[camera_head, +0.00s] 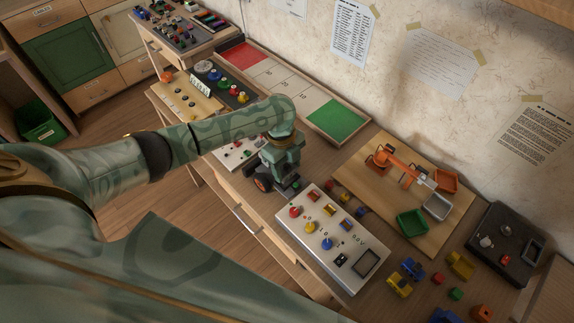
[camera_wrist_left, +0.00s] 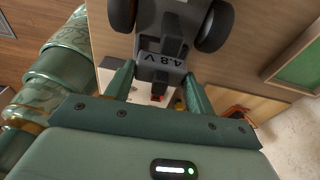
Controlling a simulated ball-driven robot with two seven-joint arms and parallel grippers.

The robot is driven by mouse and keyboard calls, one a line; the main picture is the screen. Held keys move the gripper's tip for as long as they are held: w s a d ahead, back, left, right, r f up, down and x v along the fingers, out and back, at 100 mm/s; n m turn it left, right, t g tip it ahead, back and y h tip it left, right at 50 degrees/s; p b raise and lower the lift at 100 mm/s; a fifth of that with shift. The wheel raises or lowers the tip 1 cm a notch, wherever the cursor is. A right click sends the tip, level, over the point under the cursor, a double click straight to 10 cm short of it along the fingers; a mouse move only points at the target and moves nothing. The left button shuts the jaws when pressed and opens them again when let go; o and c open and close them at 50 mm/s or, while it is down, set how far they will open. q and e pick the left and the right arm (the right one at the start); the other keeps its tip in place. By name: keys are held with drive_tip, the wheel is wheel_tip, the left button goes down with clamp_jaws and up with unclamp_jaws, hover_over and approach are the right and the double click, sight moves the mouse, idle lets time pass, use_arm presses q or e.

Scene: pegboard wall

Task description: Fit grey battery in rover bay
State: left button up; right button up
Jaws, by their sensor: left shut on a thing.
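The rover shows in the head view as a dark wheel with an orange hub (camera_head: 262,183), partly hidden by my left gripper (camera_head: 284,180). In the left wrist view the rover (camera_wrist_left: 172,18) is a dark grey body between two black wheels at the top. The grey battery (camera_wrist_left: 160,63), marked "4.8 V", is between the fingertips of my left gripper (camera_wrist_left: 160,82), which is shut on it. The battery is right at the rover's near end; I cannot tell how deep it sits in the bay. My right gripper is not in view.
A white control panel (camera_head: 325,262) with knobs and switches lies just right of the gripper. A wooden board with an orange arm and small bins (camera_head: 380,205) is farther right. A tray with red and green ends (camera_head: 335,120) lies behind, along the wall. Loose coloured blocks (camera_head: 412,268) lie at the lower right.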

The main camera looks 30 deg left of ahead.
sight(288, 190)
use_arm(q)
drive_tip(key=shift+f, duration=0.15)
drive_tip(key=shift+f+b, duration=0.3)
drive_tip(key=shift+f, duration=0.2)
drive_tip(key=shift+p, duration=0.3)
idle(0.3)
drive_tip(key=shift+f, duration=0.35)
idle(0.3)
drive_tip(key=shift+f, duration=0.2)
drive_tip(key=shift+f, duration=0.25)
idle(0.6)
